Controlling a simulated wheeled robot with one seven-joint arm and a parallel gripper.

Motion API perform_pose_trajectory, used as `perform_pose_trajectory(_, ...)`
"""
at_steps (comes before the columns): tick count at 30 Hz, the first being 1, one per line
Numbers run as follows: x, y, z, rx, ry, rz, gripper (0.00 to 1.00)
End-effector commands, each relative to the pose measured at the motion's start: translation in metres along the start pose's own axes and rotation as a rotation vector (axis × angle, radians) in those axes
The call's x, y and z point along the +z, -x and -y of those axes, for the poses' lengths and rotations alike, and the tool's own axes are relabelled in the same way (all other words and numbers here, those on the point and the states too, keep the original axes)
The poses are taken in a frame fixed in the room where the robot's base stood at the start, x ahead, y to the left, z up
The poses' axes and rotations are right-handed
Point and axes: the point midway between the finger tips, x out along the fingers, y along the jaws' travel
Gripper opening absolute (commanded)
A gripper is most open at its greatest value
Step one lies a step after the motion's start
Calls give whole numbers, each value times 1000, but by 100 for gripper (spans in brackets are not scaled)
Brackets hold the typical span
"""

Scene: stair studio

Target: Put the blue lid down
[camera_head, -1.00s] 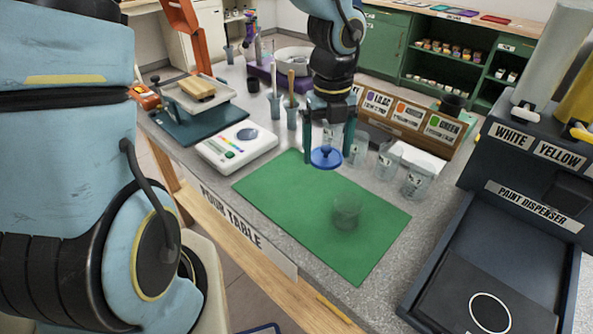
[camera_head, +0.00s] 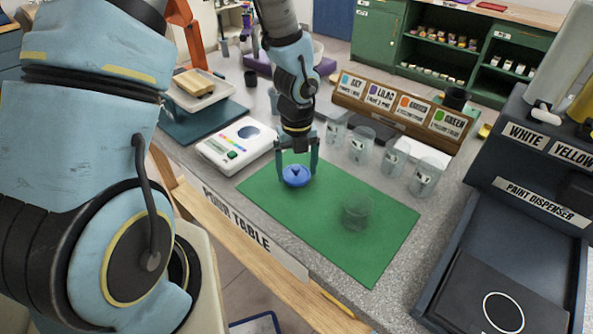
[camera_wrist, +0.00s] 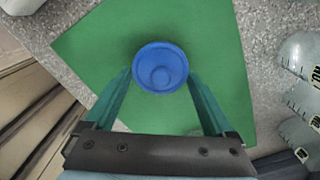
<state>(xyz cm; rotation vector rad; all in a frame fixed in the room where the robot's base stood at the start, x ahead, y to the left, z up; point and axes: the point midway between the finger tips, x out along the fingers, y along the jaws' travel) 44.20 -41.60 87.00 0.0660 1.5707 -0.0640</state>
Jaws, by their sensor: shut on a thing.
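A clear cup (camera_head: 357,212) stands on the mat to the right of the lid.
Several clear labelled cups (camera_head: 394,160) stand behind the mat. A white device (camera_head: 235,146) stands left of it. The paint dispenser (camera_head: 500,230) stands at the right. The front part of the mat is bare. The wooden table edge (camera_head: 270,265) runs along the front.

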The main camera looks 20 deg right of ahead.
Motion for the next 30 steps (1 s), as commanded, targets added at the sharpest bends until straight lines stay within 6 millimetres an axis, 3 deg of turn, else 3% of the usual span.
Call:
perform_pose_trajectory(3,0,-11,0,1,-2,0,37)
perform_pose_trajectory(15,0,-17,0,0,-1,1,37)
perform_pose_trajectory(16,0,-15,0,0,-1,1,92)
perform_pose_trajectory(18,0,-15,0,0,-1,1,100)
perform_pose_trajectory(26,0,-13,0,0,0,1,100)
perform_pose_trajectory(30,1,-2,0,-2,3,2,100)
